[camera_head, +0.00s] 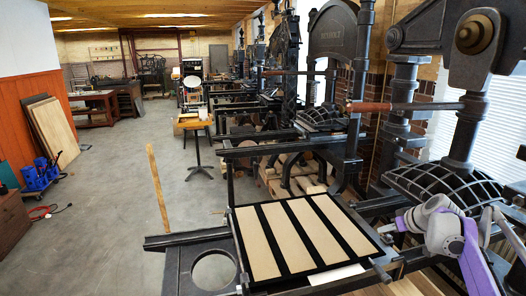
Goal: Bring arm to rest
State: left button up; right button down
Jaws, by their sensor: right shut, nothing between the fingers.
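My right arm, grey and purple, shows at the lower right in the head view, folded beside the nearest press. My right gripper (388,227) is shut and empty, small and partly hard to make out, near the right edge of the press bed (249,290). I cannot tell whether it touches the press. My left gripper and left arm are not in the picture.
The bed carries a black-framed panel with pale strips (307,231). A black ribbed press part (445,187) stands close behind my right arm. More hand presses (335,35) line the right wall. A wooden post (159,190) stands left. The grey floor (115,215) at left is open.

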jog(key=s+a+f+g, duration=0.2)
jog(key=s+a+f, duration=0.1)
jog(key=s+a, duration=1.5)
jog(key=s+a+f+m+h, duration=0.1)
jog(key=s+a+f, duration=0.2)
jog(key=s+f, duration=0.3)
jog(key=s+a+f+h, duration=0.1)
jog(key=s+a+f, duration=0.2)
jog(key=s, duration=1)
notch_tip(320, 180, down, 3)
jog(key=shift+s+a+r+m+g, duration=0.15)
jog(key=shift+a+m+g, duration=0.1)
jog(key=shift+m+g, duration=0.15)
